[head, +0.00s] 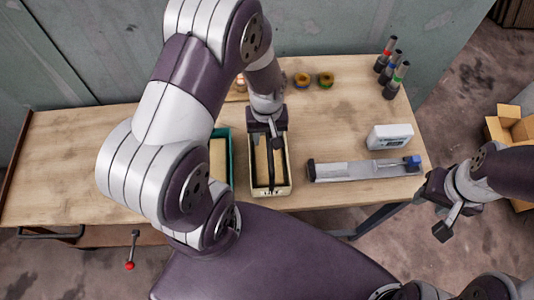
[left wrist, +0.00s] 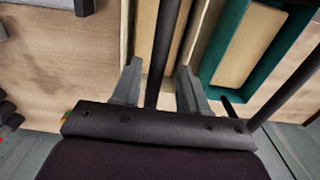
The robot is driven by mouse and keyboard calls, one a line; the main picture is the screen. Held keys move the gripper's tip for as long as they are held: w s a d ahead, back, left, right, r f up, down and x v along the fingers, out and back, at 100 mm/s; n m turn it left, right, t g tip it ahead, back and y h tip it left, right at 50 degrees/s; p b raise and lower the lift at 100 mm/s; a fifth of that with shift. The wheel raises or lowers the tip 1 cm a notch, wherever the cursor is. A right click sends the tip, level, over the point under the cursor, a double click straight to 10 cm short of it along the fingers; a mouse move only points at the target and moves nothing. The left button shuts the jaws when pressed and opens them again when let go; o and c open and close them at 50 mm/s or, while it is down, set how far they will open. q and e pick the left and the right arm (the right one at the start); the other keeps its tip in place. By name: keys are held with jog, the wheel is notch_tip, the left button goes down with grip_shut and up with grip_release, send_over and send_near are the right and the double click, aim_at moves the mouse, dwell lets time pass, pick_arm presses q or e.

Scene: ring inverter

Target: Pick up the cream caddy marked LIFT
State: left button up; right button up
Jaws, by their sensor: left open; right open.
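The cream caddy (head: 286,176) stands on the wooden bench, its LIFT lettering on the near end wall. A dark bar handle runs lengthwise over it. My left gripper (head: 267,138) is over the caddy, open. In the left wrist view the left gripper (left wrist: 158,75) has one finger on each side of the dark handle bar (left wrist: 165,45); whether the fingers touch it I cannot tell. Part of the cream caddy's wall (left wrist: 127,30) shows there too. My right gripper (head: 442,213) is open and empty, off the bench's right end.
A teal caddy (head: 231,165) stands close left of the cream one, partly hidden by my left arm. A grey fixture with a blue end (head: 365,169) and a white device (head: 390,136) lie to the right. Several bottles (head: 390,68) and tape rolls (head: 326,79) stand at the back.

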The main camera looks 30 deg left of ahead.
pick_arm(q)
jog(key=shift+w+d+f, duration=0.15)
jog(key=shift+w+f, duration=0.05)
jog(key=shift+f, duration=0.3)
jog(key=shift+s+d+r, duration=0.2)
jog(key=shift+s+d, duration=0.25)
jog(key=shift+s, duration=0.15)
jog(key=shift+s+r, duration=0.1)
jog(key=shift+s, duration=0.15)
jog(key=shift+c, duration=0.8)
jog(key=c, duration=0.5)
jog(key=shift+w+a, duration=0.15)
jog(key=shift+w, duration=0.1)
grip_shut()
pick_arm(e)
jog(key=shift+s+d+r, duration=0.1)
jog(key=shift+s+d, duration=0.3)
jog(key=shift+d, duration=0.15)
pick_arm(q)
jog(key=shift+s+f, duration=0.2)
jog(key=shift+f, duration=0.05)
